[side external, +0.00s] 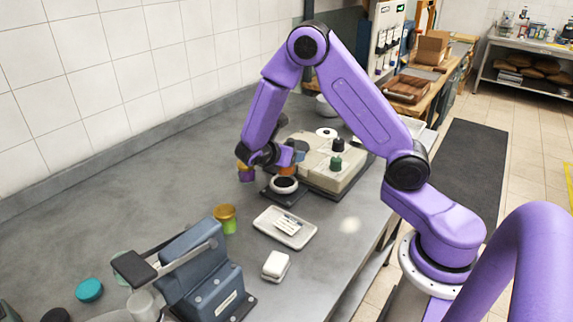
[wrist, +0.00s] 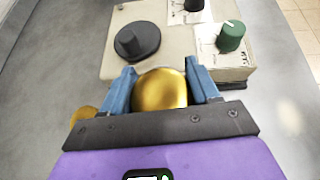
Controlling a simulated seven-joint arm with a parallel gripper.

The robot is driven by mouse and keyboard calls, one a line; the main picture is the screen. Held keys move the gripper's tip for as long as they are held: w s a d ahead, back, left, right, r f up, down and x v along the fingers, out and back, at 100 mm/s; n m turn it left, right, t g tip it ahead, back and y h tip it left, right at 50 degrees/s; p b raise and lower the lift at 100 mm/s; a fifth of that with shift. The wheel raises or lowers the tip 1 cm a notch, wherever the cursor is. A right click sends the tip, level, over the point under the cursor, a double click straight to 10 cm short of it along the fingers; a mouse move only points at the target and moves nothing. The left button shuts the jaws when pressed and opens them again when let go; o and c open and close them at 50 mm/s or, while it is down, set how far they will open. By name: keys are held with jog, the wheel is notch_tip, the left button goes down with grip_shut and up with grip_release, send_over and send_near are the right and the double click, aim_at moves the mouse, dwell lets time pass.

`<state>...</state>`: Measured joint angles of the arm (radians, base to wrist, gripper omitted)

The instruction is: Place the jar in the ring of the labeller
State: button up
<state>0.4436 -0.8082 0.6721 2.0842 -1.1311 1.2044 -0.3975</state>
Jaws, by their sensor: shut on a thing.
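My gripper (wrist: 160,88) is shut on a jar with a shiny gold lid (wrist: 161,90); in the wrist view the blue fingers press on both sides of it. In the side view, part of the held jar's orange body (side external: 288,160) shows below my gripper, and my wrist hides the rest. The labeller (side external: 345,178) is a beige machine with a black and a green knob. Its pale ring (side external: 284,184) on a dark base stands at its near left, just below the held jar. I cannot tell whether the jar touches the ring. The wrist view hides the ring.
A green jar with a gold lid (side external: 225,219) stands nearer. A pale tray (side external: 262,222), a small white box (side external: 276,265) and a blue-grey lever device (side external: 195,275) are in front.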

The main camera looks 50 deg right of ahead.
jog(key=shift+w+d+f, duration=0.1)
jog(key=shift+w+f, duration=0.2)
jog(key=shift+f, duration=0.1)
jog(key=shift+w+f, duration=0.1)
jog(key=shift+f, duration=1.55)
jog(key=shift+f, duration=0.2)
jog(key=o, duration=1.2)
jog(key=shift+r, duration=0.15)
